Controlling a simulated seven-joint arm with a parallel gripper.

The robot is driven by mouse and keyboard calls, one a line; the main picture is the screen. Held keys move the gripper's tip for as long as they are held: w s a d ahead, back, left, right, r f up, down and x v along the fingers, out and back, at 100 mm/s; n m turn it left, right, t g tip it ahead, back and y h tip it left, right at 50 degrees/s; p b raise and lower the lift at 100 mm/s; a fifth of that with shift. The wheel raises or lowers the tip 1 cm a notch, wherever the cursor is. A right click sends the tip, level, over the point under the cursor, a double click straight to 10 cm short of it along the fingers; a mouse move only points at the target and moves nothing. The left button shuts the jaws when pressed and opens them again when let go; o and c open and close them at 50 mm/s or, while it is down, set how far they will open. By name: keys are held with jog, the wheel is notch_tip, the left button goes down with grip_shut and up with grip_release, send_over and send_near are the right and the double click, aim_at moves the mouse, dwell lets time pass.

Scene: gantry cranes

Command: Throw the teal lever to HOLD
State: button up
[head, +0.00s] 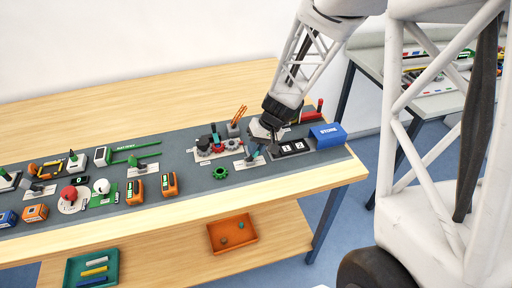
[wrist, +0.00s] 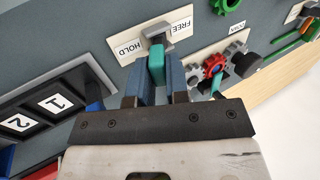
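The teal lever (wrist: 156,66) rises from a grey mount on a white plate (wrist: 125,49) in the wrist view. HOLD is printed on the plate's left part and FREE on its right part. The lever stands between the two words; its exact tilt is hard to judge. My gripper (wrist: 159,72) has its two fingers close together, one on each side of the lever, and appears shut on it. In the head view my gripper (head: 262,145) reaches down to the lever plate (head: 249,162), largely hiding the lever.
Number tiles (head: 291,148) and a blue STORE box (head: 327,135) stand to the right. A gear plate (head: 214,149) and a green gear (head: 220,173) are to the left. Orange blocks (head: 169,184) stand farther left. The bench front edge is clear.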

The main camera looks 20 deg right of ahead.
jog(key=o, duration=0.4)
jog(key=v, duration=0.7)
jog(key=shift+d+r, duration=0.2)
jog(key=shift+r, duration=0.15)
dwell(0.5)
jog(key=shift+s+a+r+t+h, duration=0.45)
jog(key=shift+s+a+r+h, duration=0.35)
jog(key=shift+s+r, duration=2.5)
jog(key=shift+s+a+r+t+h, duration=0.45)
jog(key=shift+s+r+h, duration=0.85)
jog(key=shift+s, duration=3.6)
jog(key=shift+s+a+r+t+h, duration=0.4)
jog(key=shift+s+a+r+h, duration=0.3)
jog(key=shift+s+r, duration=2.7)
